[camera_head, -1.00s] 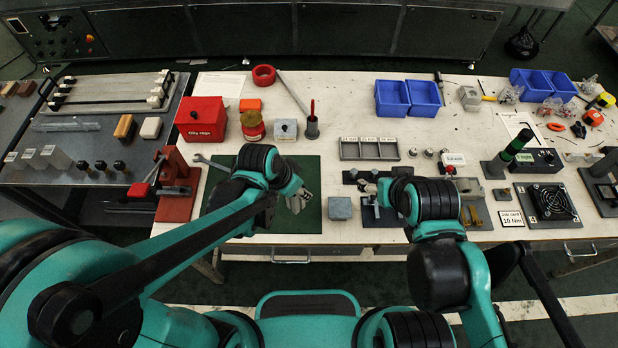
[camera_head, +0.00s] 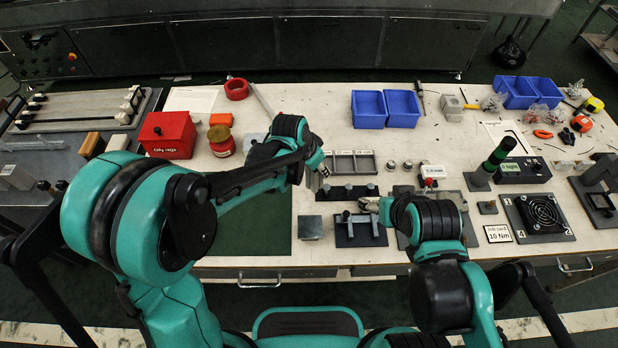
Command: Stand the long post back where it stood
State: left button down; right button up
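A black strip (camera_head: 338,193) with several short dark posts or knobs lies in the middle of the table. In front of it is a dark plate (camera_head: 350,239) with small grey metal parts on it. I cannot tell which of these parts is the long post.
Blue bins (camera_head: 386,108) stand behind.

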aim_at(309, 174)
pick_arm(q)
jog(key=a+f+b, duration=0.1)
jog(key=f, duration=0.1)
jog(key=w+f+b, duration=0.1)
jog(key=f, duration=0.1)
jog(key=w+a+f+b, duration=0.1)
jog(key=f, duration=0.1)
jog(key=shift+w+a+f, duration=0.2)
jog(key=shift+a, duration=0.15)
jog(key=shift+r, duration=0.15)
jog(key=shift+s, duration=0.1)
jog(key=c, duration=1.5)
grip_release()
jog(key=shift+f, duration=0.25)
jog(key=o, duration=0.4)
jog(key=shift+o, duration=0.2)
jog(key=shift+r, duration=0.15)
